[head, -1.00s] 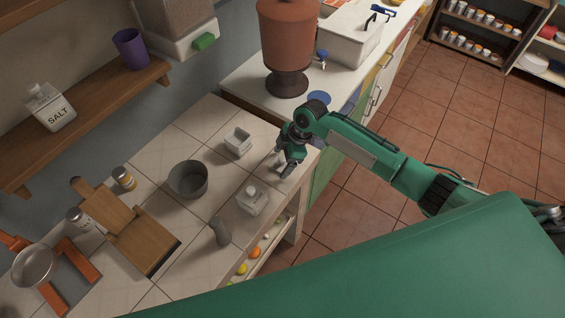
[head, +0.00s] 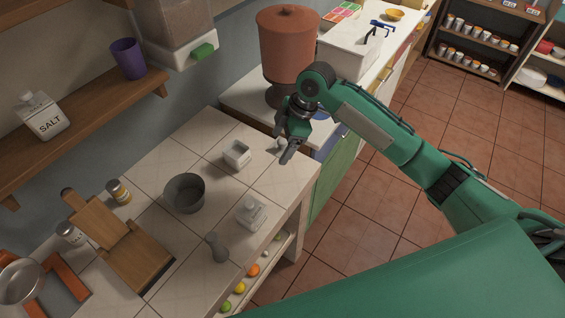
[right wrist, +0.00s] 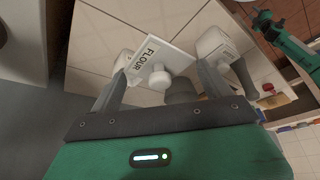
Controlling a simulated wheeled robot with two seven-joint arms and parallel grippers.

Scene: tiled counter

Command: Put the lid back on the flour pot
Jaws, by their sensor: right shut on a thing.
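In the right wrist view the lid's round knob (right wrist: 158,78) shows between the fingers, in front of the label. My left gripper is out of view.
A dark grey pot (head: 185,194), a white lidded jar (head: 250,213) and a grey mill (head: 217,248) stand nearby on the counter. A brown clay vessel (head: 290,45) stands on the white counter behind my gripper. Bare tiles lie between the gripper and the flour pot.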

